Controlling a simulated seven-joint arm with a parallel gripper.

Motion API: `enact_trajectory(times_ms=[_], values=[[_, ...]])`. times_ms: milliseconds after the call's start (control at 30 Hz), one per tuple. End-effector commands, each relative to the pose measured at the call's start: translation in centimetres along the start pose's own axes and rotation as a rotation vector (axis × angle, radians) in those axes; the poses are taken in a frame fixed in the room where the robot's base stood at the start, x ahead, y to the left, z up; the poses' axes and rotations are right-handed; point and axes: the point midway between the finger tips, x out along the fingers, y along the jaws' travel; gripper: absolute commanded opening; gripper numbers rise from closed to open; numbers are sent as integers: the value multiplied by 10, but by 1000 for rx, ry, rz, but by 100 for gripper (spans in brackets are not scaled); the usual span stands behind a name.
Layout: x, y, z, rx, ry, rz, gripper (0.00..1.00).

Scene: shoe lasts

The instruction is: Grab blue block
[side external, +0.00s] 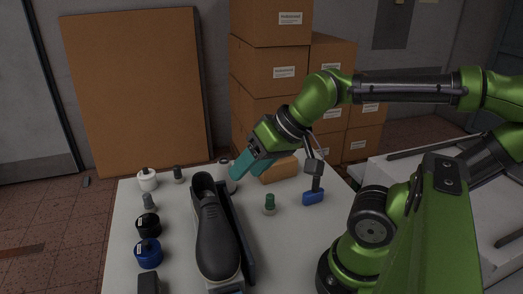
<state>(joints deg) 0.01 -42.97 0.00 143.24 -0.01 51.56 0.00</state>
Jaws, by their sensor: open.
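A small blue block (313,197) rests on the white table right of its middle. A dark upright post with a grey head stands over it; I cannot tell whether they are joined. My gripper (243,174), with teal fingers, points down and left above the back of the table. It is open, to the left of the blue block and apart from it. Nothing shows between the fingers, though the view there is partly covered.
An orange-tan piece (279,170) lies behind. Several bottles, including a blue jar (148,254), line the table's left side. Cardboard boxes (270,60) are stacked behind.

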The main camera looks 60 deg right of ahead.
Motion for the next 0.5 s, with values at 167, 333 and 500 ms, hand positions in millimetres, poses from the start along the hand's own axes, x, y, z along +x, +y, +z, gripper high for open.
enact_trajectory(times_ms=[167, 333, 500], values=[[2, 7, -3, 25, 1, 17, 52], [10, 58, -30, 170, -22, 138, 52], [0, 148, -53, 71, -157, 298, 52]])
